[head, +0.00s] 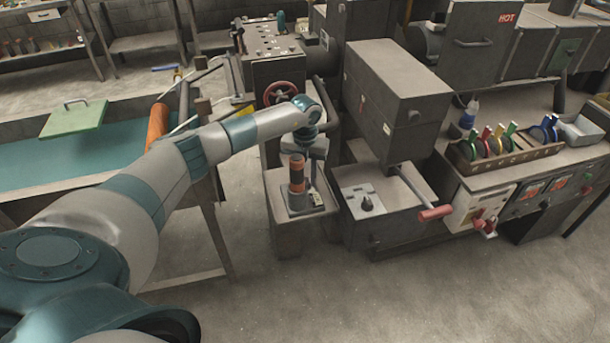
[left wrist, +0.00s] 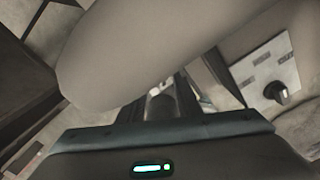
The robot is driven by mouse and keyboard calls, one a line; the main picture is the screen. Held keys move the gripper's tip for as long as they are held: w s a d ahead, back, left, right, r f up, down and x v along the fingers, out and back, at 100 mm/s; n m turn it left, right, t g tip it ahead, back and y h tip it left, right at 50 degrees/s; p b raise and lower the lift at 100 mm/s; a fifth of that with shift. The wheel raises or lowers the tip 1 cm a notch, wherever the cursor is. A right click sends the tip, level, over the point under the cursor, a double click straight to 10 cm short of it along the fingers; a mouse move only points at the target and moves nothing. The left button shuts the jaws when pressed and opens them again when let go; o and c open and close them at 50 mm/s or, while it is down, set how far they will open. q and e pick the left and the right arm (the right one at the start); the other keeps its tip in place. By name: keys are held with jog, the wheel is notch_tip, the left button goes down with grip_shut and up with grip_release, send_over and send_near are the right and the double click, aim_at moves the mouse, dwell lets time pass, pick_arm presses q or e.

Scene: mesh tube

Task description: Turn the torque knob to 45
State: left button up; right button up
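A black knob (head: 367,203) sits on a pale plate on the machine's low dark box; any label or scale is too small to read. It also shows in the left wrist view (left wrist: 277,93) at the right, its pointer direction unclear. My left arm reaches across the head view, and my left gripper (head: 314,168) hangs down left of the knob, apart from it. The gripper is beside or behind an orange and black upright cylinder (head: 297,173); I cannot tell if they touch. Its fingertips are too dark and partly hidden to read. My right gripper is not in view.
The orange and black cylinder stands on a small stand (head: 280,222). A red-gripped lever (head: 435,213) juts out right of the knob. A tall dark housing (head: 400,85) rises behind it. A red handwheel (head: 280,92) is behind my wrist. The front floor is clear.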

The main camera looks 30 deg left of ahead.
pick_arm(q)
jog(key=shift+f, duration=0.35)
grip_shut()
jog(key=shift+a+f+m+b, duration=0.1)
jog(key=shift+f+m+b, duration=0.05)
jog(key=shift+m+b, duration=1.15)
jog(key=shift+b, duration=0.35)
jog(key=shift+m+b, duration=0.7)
jog(key=shift+m, duration=0.3)
jog(key=shift+r, duration=0.25)
grip_release()
